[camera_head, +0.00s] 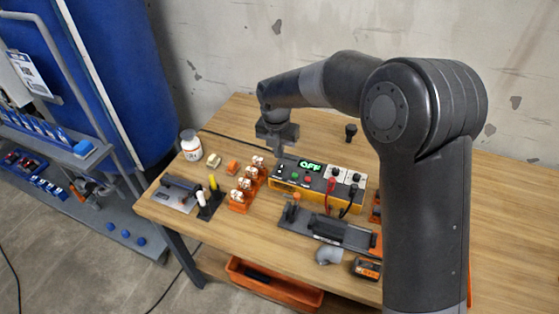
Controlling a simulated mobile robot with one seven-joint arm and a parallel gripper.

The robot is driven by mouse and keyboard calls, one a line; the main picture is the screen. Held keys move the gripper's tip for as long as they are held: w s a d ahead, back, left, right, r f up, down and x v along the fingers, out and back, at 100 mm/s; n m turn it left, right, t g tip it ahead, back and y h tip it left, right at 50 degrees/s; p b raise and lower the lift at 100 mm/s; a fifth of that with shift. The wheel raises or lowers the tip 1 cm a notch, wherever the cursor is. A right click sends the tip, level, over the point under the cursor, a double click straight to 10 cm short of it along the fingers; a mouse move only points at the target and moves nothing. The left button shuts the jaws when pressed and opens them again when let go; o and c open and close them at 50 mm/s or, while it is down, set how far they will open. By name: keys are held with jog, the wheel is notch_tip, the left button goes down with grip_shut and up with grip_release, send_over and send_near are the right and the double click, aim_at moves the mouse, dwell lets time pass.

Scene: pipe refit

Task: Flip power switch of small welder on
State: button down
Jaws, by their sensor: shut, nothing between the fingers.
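The small welder (318,184) is an orange and dark grey box on the wooden table. Its lit green display (311,165) reads OFF. A green and a red button show on its top face, with knobs on white panels to the right and red and black leads plugged in. My gripper (280,158) points down, with its fingers together and nothing between them. In the picture its tips are at the welder's upper left corner, near a small light-coloured part that may be the power switch (282,168). I cannot tell whether the tips touch it.
Orange holders (241,196) with several white-topped pieces stand left of the welder. A dark clamp fixture (325,229) lies in front of it. A black knob-like piece (351,131) stands behind. An orange bin (272,286) is below.

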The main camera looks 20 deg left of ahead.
notch_tip(320, 180, up, 7)
send_over(282, 166)
jog(key=s, duration=0.4)
jog(key=shift+w, duration=0.1)
jog(key=shift+t, duration=0.3)
jog(key=w+f, duration=0.1)
jog(key=f, duration=0.3)
jog(key=w+f, duration=0.1)
jog(key=f, duration=0.3)
jog(key=w+f, duration=0.1)
jog(key=f, duration=0.4)
jog(key=shift+w, duration=0.1)
jog(key=shift+f, duration=0.25)
jog(key=shift+w, duration=0.1)
